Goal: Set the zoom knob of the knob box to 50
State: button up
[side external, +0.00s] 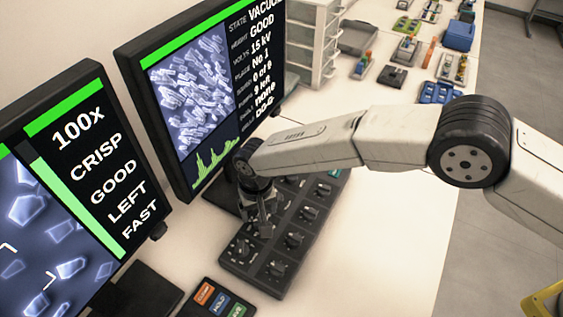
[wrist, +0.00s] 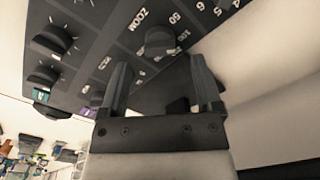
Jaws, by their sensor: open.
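The dark knob box (side external: 247,278) lies on the white table below the monitors, with several black knobs on its face. In the wrist view, its panel (wrist: 108,42) fills the upper part. The zoom knob (wrist: 160,42) is beside the ZOOM label, with 50 and 100 printed near it. Where its pointer sits cannot be told. My gripper (wrist: 160,62) is open and empty, its fingers on either side of the zoom knob's line and seemingly short of it. In the side view, my gripper (side external: 264,222) points down over the box and hides part of it.
The left monitor (side external: 75,140) reads 100x, CRISP, GOOD, LEFT, FAST. A second monitor (side external: 190,95) stands close behind my gripper. A small button pad (side external: 217,302) lies in front of the box. White drawers (side external: 312,45) and small items are farther back. The table right of the box is clear.

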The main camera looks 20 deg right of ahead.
jog(key=shift+f, duration=1.6)
grip_shut()
jog(key=shift+n, duration=0.4)
jog(key=n, duration=0.9)
grip_release()
